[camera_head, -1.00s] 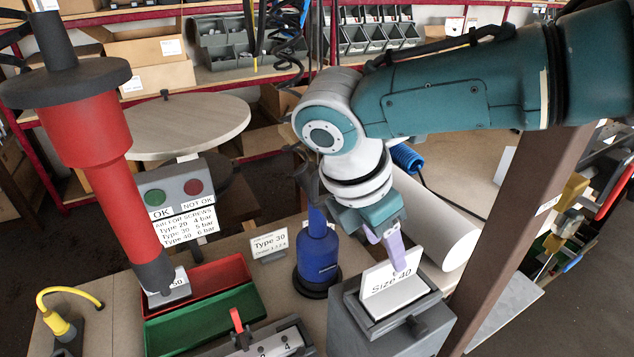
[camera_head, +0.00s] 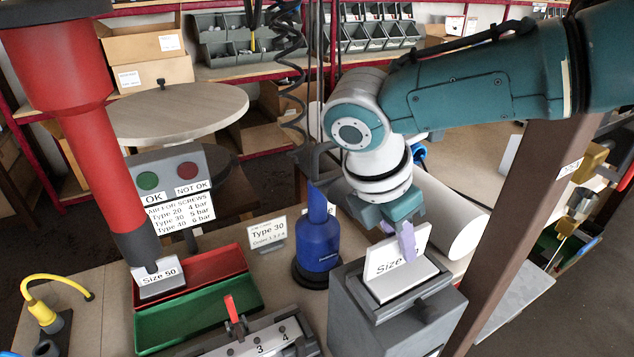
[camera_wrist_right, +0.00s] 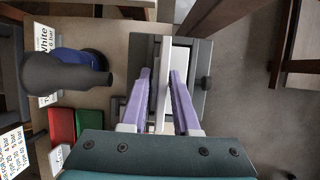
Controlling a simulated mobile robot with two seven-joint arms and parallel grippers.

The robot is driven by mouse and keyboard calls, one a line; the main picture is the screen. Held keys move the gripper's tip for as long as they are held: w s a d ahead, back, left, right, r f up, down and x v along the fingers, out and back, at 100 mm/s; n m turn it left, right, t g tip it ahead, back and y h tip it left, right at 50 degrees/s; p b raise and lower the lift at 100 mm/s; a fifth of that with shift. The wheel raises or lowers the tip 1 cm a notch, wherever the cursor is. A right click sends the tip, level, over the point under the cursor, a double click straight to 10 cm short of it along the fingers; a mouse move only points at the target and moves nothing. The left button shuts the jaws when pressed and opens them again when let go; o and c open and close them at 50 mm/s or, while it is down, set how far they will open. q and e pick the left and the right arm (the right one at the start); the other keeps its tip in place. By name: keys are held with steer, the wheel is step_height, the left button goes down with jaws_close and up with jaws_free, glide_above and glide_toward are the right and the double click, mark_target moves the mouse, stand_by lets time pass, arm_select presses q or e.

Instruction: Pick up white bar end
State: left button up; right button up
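A white upright plate labelled "Size" (camera_head: 384,262) stands in a grey box-shaped holder (camera_head: 350,310) at the lower right of the head view. My right gripper (camera_head: 405,240) has lilac fingers and comes down over the top of this plate, covering part of its label. In the right wrist view the gripper (camera_wrist_right: 161,75) is open. A white upright piece (camera_wrist_right: 162,85) lies between its two fingers, with a gap at the left finger; contact at the right finger cannot be told. Whether this white piece is the bar end cannot be told. My left gripper is out of view.
A blue bottle-shaped tool (camera_head: 318,245) stands left of the holder. A brown post (camera_head: 520,220) stands close on the right.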

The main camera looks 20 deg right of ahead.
jaws_close()
stand_by(0.4)
steer(key=shift+r, duration=0.1)
step_height(320, 180, up, 20)
steer(key=p, duration=2.2)
